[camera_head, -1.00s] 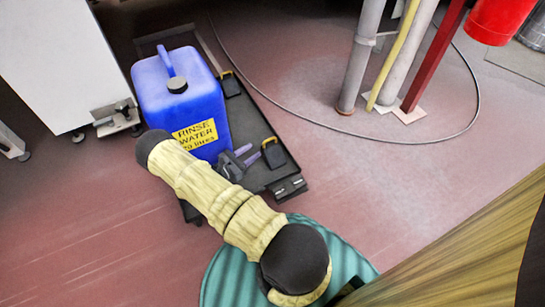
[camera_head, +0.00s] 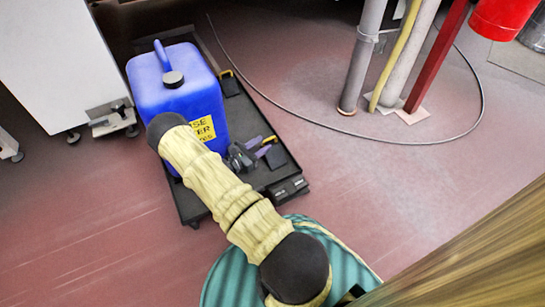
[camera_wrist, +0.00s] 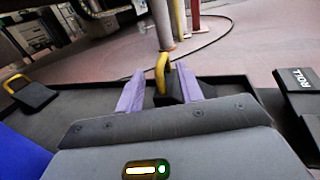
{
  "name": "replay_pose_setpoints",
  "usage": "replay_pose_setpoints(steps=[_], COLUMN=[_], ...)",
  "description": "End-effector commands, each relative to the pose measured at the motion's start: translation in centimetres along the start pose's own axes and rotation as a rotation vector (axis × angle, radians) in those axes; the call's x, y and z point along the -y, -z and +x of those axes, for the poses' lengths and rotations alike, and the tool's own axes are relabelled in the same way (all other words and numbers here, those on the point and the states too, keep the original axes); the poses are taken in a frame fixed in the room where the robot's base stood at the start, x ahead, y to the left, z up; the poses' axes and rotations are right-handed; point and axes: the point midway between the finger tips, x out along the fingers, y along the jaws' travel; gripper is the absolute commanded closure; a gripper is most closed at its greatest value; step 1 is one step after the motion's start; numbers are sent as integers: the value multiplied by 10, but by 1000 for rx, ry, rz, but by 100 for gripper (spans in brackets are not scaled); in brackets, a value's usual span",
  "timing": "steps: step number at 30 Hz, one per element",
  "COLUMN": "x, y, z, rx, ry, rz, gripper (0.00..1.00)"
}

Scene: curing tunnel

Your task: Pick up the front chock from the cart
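The front chock (camera_head: 279,157) is a black wedge with a yellow handle, lying on the black cart (camera_head: 186,203) near its front right corner. It also shows in the wrist view (camera_wrist: 172,88), with its yellow handle standing up between the purple fingers. My gripper (camera_head: 267,148) is low over the cart, right at the chock. In the wrist view my gripper (camera_wrist: 160,75) is open, one finger on each side of the chock's handle, with gaps visible. The fingers partly hide the chock, and I cannot tell whether they touch it.
A blue rinse-water container (camera_head: 160,100) stands on the cart, left of my gripper. A second black chock (camera_head: 229,85) with a yellow handle lies farther back, also in the wrist view (camera_wrist: 36,94). Pipes (camera_head: 362,60) and a floor cable (camera_head: 300,121) are beyond.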

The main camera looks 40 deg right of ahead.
Motion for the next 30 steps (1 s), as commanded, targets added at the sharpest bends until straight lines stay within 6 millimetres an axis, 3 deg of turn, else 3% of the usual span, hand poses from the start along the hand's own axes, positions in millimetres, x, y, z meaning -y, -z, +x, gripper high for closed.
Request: replay_pose_setpoints(steps=[14,15,21,30], x=[0,0,0,0], y=[-1,-1,-1,-1], z=[0,0,0,0], rx=[0,0,0,0], ry=[0,0,0,0], rz=[0,0,0,0], gripper=[63,65,100,100])
